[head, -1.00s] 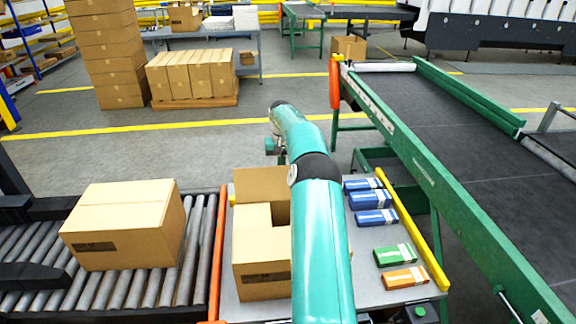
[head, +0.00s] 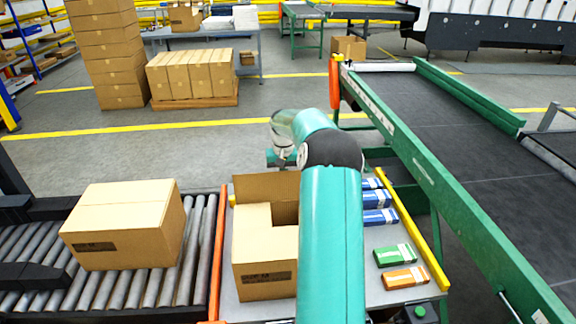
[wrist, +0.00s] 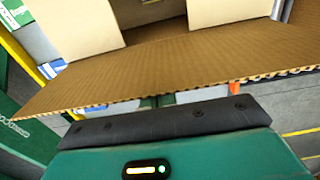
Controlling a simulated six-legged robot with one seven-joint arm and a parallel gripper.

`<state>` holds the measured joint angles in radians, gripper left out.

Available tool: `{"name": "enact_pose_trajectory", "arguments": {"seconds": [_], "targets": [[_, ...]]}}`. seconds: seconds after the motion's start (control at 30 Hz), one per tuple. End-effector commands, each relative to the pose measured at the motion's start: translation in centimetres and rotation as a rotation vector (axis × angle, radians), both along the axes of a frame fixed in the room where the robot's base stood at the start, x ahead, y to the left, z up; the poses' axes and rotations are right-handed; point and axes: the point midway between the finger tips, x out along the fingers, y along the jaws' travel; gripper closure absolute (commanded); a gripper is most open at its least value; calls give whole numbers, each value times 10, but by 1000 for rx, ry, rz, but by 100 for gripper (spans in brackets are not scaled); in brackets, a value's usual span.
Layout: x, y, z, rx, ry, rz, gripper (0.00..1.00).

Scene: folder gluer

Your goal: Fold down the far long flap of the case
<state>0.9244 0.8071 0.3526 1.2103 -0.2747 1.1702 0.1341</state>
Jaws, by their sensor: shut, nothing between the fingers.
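The open cardboard case (head: 262,275) stands on the table right of the roller conveyor. Its far long flap (head: 265,188) stands up at the back edge and leans a little inward. In the wrist view the flap (wrist: 180,72) spans the picture as a brown sheet, its corrugated edge close to my gripper. Lighter panels of the case (wrist: 160,12) show beyond it. My gripper (head: 280,158) is shut and empty just behind the flap. Its fingertips are hard to make out, and I cannot tell whether it touches the flap. My arm hides the case's right side.
A closed box (head: 125,225) sits on the roller conveyor (head: 200,240) at left. Blue cartons (head: 378,200), a green carton (head: 394,255) and an orange carton (head: 405,278) lie right of my arm. A yellow rail (head: 415,230) and a belt conveyor (head: 450,150) stand farther right.

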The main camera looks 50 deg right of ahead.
Motion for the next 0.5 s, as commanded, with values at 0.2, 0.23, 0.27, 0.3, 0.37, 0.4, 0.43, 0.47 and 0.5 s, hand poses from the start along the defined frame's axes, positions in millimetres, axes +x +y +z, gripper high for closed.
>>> {"name": "enact_pose_trajectory", "arguments": {"seconds": [0.2,0.23,0.27,0.3,0.37,0.4,0.43,0.47,0.5], "targets": [[-6,5,0,1,-1,-1,100],[-6,5,0,1,-1,-1,100],[-5,5,0,1,-1,-1,100],[-5,5,0,1,-1,-1,100],[-6,5,0,1,-1,0,100],[-6,5,0,0,0,0,100],[-7,6,0,0,0,0,100],[-9,8,1,-1,-1,0,100],[-12,10,1,-1,1,1,100]]}}
